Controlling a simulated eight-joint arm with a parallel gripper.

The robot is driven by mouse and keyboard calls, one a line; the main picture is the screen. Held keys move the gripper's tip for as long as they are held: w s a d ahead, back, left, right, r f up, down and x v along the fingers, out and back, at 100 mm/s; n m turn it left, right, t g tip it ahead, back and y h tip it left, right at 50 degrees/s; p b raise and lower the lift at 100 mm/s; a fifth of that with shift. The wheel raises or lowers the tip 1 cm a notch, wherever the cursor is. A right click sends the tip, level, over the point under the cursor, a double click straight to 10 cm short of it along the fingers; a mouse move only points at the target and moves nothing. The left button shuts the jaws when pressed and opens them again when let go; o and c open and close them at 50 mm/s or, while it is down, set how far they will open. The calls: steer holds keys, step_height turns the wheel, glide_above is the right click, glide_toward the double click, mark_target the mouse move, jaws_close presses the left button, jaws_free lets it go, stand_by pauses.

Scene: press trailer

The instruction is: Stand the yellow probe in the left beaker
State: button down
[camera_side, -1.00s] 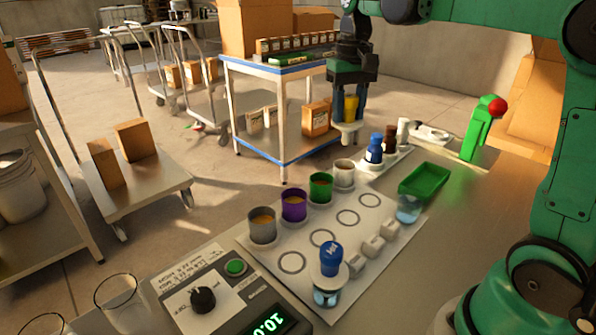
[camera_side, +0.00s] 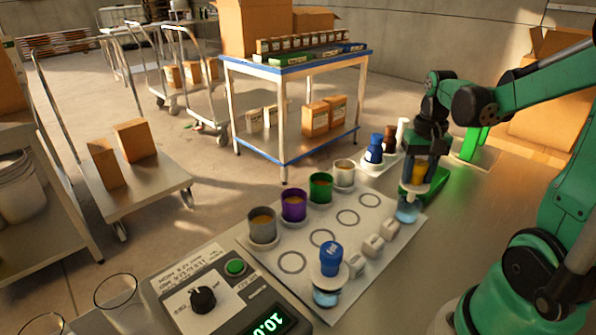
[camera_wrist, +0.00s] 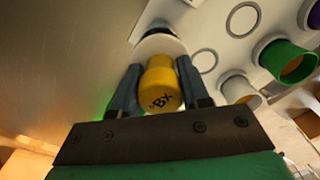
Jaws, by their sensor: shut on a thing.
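The yellow probe (camera_side: 419,173) is upright in my gripper (camera_side: 418,176), with its white disc below the fingers. The wrist view shows its yellow cap (camera_wrist: 159,85) between both fingers (camera_wrist: 160,90). It is over a glass beaker (camera_side: 408,212) with bluish liquid at the sheet's far right corner. The disc is at or just above the rim; I cannot tell if the tip is inside or if they touch. A second beaker (camera_side: 326,298), nearer and to the left in the side view, holds a probe with a blue cap (camera_side: 331,257).
Several cups, including a purple cup (camera_side: 293,206), line the white sheet's (camera_side: 374,213) left edge. Small white blocks (camera_side: 373,247) lie between the beakers. A blue-capped bottle (camera_side: 374,149) stands behind. A control box (camera_side: 215,290) stands in front.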

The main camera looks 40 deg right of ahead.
steer(key=shift+f, duration=0.6)
steer(key=shift+f, duration=0.6)
stand_by(0.9)
steer(key=c, duration=0.7)
jaws_free()
steer(key=shift+r, duration=0.1)
steer(key=shift+r, duration=5.45)
steer(key=shift+r, duration=4.5)
